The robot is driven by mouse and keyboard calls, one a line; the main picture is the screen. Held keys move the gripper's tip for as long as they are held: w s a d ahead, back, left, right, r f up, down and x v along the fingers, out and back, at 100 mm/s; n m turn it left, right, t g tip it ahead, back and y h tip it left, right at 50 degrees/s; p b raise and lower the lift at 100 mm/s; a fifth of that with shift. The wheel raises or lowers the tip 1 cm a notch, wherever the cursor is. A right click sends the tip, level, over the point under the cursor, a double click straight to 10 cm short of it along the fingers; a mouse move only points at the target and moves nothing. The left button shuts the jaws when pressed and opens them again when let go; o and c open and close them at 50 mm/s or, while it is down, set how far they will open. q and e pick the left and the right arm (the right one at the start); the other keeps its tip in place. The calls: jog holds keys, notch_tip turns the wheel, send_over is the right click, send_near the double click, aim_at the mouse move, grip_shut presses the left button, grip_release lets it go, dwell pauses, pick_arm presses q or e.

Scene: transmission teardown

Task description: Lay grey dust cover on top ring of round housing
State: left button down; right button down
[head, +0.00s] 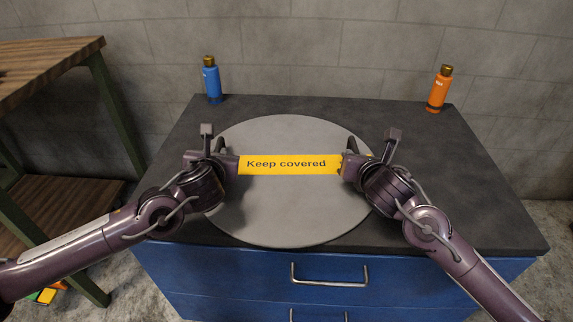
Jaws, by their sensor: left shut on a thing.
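The grey dust cover (285,212) is a large round flat disc with a yellow band reading "Keep covered" (290,164) across it. It lies over the middle of the dark worktop, and I cannot tell whether it touches anything beneath. The round housing and its top ring are hidden, presumably by the cover. My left gripper (226,162) is shut on the cover's left side, near a dark handle-like loop, at the left end of the band. My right gripper (351,165) is at the right end of the band, by a similar dark loop; its fingers are not clear.
The dark worktop (460,205) sits on a blue drawer cabinet (400,275). A blue bottle (212,82) stands at the back left and an orange bottle (438,90) at the back right. A wooden shelf unit (45,62) is at the left. The worktop's right side is clear.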

dwell(0.7)
